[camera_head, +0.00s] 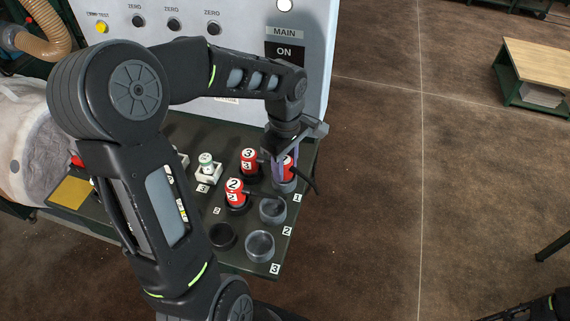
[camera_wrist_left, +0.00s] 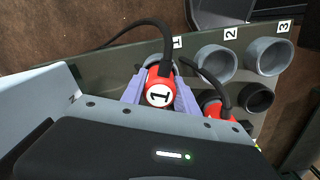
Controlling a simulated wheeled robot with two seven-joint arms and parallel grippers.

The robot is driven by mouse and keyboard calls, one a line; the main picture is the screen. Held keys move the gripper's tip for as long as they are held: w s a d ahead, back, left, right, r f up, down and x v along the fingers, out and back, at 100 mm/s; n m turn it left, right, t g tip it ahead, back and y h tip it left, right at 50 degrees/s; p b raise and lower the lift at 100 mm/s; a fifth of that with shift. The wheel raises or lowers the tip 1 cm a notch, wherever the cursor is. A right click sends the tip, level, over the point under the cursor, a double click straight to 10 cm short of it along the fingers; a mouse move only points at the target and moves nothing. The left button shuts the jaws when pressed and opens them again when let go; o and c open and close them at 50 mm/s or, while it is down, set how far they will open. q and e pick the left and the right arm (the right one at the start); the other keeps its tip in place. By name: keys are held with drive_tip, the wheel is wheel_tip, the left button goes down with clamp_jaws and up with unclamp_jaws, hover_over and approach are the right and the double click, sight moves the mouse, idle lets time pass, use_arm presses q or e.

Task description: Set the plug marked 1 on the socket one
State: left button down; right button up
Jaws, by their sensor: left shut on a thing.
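My left gripper (camera_head: 284,172) points down at the panel's right edge, its purple fingers shut on the red plug marked 1 (camera_wrist_left: 160,92). In the head view this plug (camera_head: 289,164) is partly covered by the fingers. It stands over the grey socket one (camera_head: 285,186), beside the label 1. Its lower end meets or overlaps the socket's rim; I cannot tell how deep it sits. A dark part of my right arm shows at the bottom right corner of the head view, cut off.
Red plugs marked 3 (camera_head: 248,158) and 2 (camera_head: 234,188) stand in black holders close left. Socket two (camera_head: 272,210) and socket three (camera_head: 259,246) are empty, as is a black holder (camera_head: 222,236). Black cables lie around the plugs. A grey cabinet (camera_head: 230,60) stands behind.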

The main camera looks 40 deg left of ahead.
use_arm(q)
drive_tip(key=shift+f, duration=0.3)
drive_tip(key=c, duration=1.2)
unclamp_jaws()
drive_tip(key=shift+r, duration=0.4)
wheel_tip(320, 180, up, 8)
drive_tip(key=p, duration=0.5)
drive_tip(key=shift+p, duration=0.3)
drive_tip(key=shift+r, duration=1.15)
